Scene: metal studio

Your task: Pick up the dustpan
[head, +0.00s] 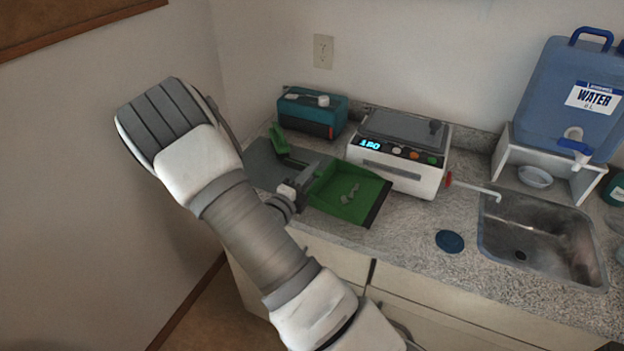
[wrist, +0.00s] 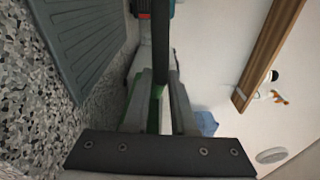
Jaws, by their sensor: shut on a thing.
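The green dustpan (head: 345,197) is at the counter's left part, its pan open upward with a dark front lip. Several small grey pieces lie in the pan. My gripper (head: 304,181) is at the pan's left rear side, shut on the dustpan. In the wrist view, my gripper's fingers (wrist: 157,82) close around a narrow green and dark part, largely hidden by the fingers. A separate-looking green piece (head: 278,139) shows behind; I cannot tell whether it belongs to the dustpan. I cannot tell whether the pan touches the counter.
A grey ribbed mat (head: 261,166) lies at the left, near the wall. A teal box (head: 311,113) and a white device with a display (head: 398,153) stand behind. A sink (head: 545,240), a blue round lid (head: 450,241) and a water container (head: 568,95) are at the right.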

